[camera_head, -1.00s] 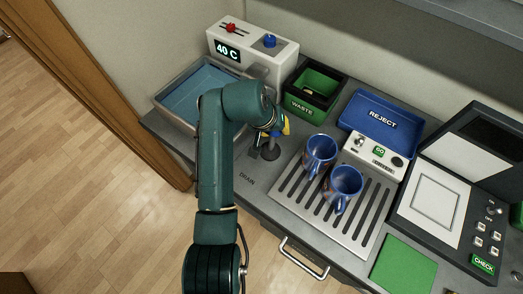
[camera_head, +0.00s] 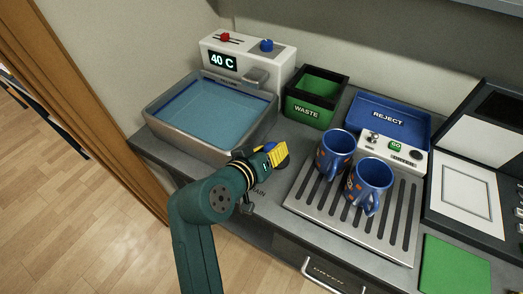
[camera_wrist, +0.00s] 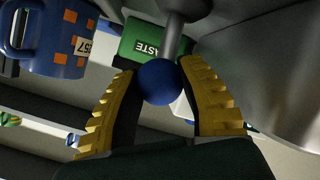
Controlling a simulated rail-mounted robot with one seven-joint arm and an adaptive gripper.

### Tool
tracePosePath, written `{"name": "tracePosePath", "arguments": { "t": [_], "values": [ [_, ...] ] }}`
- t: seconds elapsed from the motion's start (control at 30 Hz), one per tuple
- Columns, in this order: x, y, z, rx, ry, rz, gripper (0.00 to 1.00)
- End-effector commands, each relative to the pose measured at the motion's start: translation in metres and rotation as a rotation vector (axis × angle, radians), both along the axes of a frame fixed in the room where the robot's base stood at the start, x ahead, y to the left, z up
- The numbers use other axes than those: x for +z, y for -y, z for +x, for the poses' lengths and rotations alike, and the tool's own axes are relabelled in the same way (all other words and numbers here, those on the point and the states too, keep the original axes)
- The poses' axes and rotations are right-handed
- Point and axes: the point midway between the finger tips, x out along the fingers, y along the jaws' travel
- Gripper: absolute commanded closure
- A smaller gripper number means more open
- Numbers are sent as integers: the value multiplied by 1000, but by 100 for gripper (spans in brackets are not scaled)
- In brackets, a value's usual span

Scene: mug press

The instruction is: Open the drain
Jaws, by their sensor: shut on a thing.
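The drain lever shows in the wrist view as a blue ball knob (camera_wrist: 158,84) on a grey metal stem (camera_wrist: 177,38). My gripper (camera_wrist: 157,72) has its yellow ribbed fingers on both sides of the ball, shut on it. In the head view my gripper (camera_head: 272,155) is at the front right corner of the basin, above the partly hidden DRAIN label (camera_head: 259,193). A bit of blue shows between the fingers there; the stem is hidden. The grey basin (camera_head: 180,143) holds bluish water (camera_head: 212,112).
Two blue mugs with orange squares, one (camera_head: 335,152) behind the other (camera_head: 369,184), stand on the slotted metal tray (camera_head: 305,205), right of my gripper. A green WASTE bin (camera_head: 312,97) and a blue REJECT tray (camera_head: 388,118) are behind. The tap unit (camera_head: 270,64) reads 40 C.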

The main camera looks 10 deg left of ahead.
Motion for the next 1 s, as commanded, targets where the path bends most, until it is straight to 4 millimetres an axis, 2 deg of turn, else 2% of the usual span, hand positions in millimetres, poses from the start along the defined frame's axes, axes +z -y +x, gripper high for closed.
{"name": "tracePosePath", "arguments": {
  "t": [0.03,0.63,0.67,0.8,1.0],
  "values": [
    [-6,1,-2,-3,-8,2,100],
    [-9,5,-5,-13,-16,2,100],
    [-9,5,-5,-13,-16,2,59],
    [-8,6,-4,-13,-14,2,32],
    [-6,6,-4,-14,-11,2,31]
  ]
}}
